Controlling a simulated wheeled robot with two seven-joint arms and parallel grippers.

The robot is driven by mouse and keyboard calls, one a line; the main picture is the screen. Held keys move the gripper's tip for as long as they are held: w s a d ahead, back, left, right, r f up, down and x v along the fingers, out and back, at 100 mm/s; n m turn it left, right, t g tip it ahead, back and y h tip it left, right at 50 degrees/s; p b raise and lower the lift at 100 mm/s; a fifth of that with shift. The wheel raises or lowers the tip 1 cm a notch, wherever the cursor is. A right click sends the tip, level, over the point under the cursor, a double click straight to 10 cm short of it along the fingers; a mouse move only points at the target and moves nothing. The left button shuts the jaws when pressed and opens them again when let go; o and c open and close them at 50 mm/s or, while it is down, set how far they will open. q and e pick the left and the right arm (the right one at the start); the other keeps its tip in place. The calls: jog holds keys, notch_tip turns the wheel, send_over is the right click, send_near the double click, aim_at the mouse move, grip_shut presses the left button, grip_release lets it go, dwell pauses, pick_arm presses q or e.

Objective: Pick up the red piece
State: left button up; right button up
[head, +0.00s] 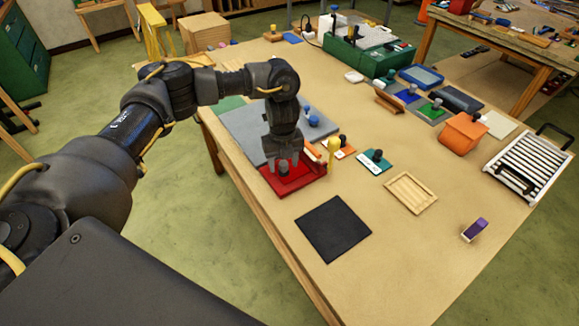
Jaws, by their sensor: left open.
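The red piece (298,183) lies flat near the left edge of the wooden table (400,255). My left gripper (287,165) points down over the red piece. Its fingers are open and cover the piece's middle, so I cannot see what is between them or whether they touch it. My right gripper is not in view.
A grey board (240,130) lies behind the red piece. Orange (346,151) and teal (371,166) knobbed pieces and a yellow-topped peg (333,150) stand close on the right. A black mat (333,230) lies in front, with a wooden frame (411,193) beyond. The front right is mostly clear.

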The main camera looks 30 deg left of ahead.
pick_arm(q)
jog(key=shift+f, duration=0.7)
jog(key=c, duration=0.8)
jog(key=shift+c, duration=1)
jog(key=shift+r, duration=0.1)
jog(key=shift+r, duration=0.45)
jog(key=shift+s+d+r+b, duration=0.1)
jog(key=shift+d+r+b, duration=0.15)
jog(key=shift+r, duration=0.35)
jog(key=shift+s+d+r+b, duration=0.1)
jog(key=shift+r+b, duration=0.2)
jog(key=shift+r, duration=0.3)
jog(key=s+d+b, duration=0.1)
jog(key=s+d, duration=0.2)
jog(key=d, duration=0.2)
jog(key=s+d+b, duration=0.1)
jog(key=s+d, duration=0.2)
jog(key=d, duration=0.2)
jog(key=s+d+b, duration=0.1)
jog(key=s+d, duration=0.1)
jog(key=d, duration=0.2)
jog(key=shift+s+d+b, duration=0.4)
